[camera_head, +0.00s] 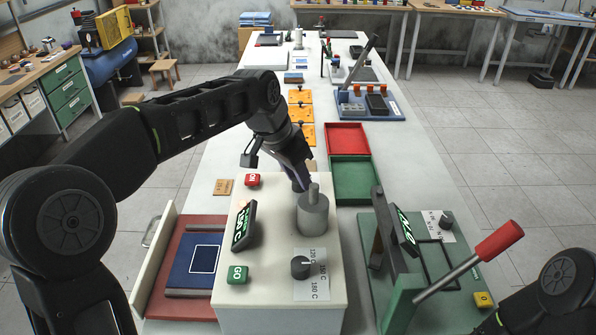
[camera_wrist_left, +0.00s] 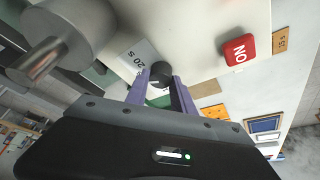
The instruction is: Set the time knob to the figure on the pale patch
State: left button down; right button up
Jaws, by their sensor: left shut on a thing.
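My left gripper (camera_head: 298,178) reaches down at the far side of the white press box (camera_head: 275,195), behind the grey cylinder (camera_head: 313,215). In the left wrist view its purple fingers (camera_wrist_left: 161,82) are shut on the dark time knob (camera_wrist_left: 160,70), one finger on each side. The knob's white scale (camera_wrist_left: 139,57) shows "20 S"; its other marks are hidden. The head view does not show this knob. A small tan patch (camera_head: 223,187) lies on the table left of the box; it also shows in the left wrist view (camera_wrist_left: 284,40). Its small figure looks like 15 S. My right gripper is out of view.
On the box are a red ON button (camera_head: 252,180), a green GO button (camera_head: 237,275), a tilted display (camera_head: 243,226) and a temperature knob (camera_head: 301,267). A green press with a red-handled lever (camera_head: 495,242) stands at the right. Red (camera_head: 347,137) and green (camera_head: 353,178) trays lie beyond.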

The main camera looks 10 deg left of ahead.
pick_arm(q)
jog(key=m+p, duration=0.1)
jog(key=m, duration=0.1)
jog(key=m+g+h+p, duration=0.1)
jog(key=m, duration=0.1)
jog(key=shift+w+a+r, duration=0.1)
jog(key=shift+a+r, duration=0.05)
jog(key=shift+m+g+h+p, duration=0.4)
jog(key=shift+m+g+p, duration=0.3)
jog(key=shift+m, duration=1)
jog(key=c, duration=1.1)
grip_release()
jog(key=v, duration=0.7)
jog(key=shift+a+r, duration=0.1)
jog(key=shift+r, duration=0.2)
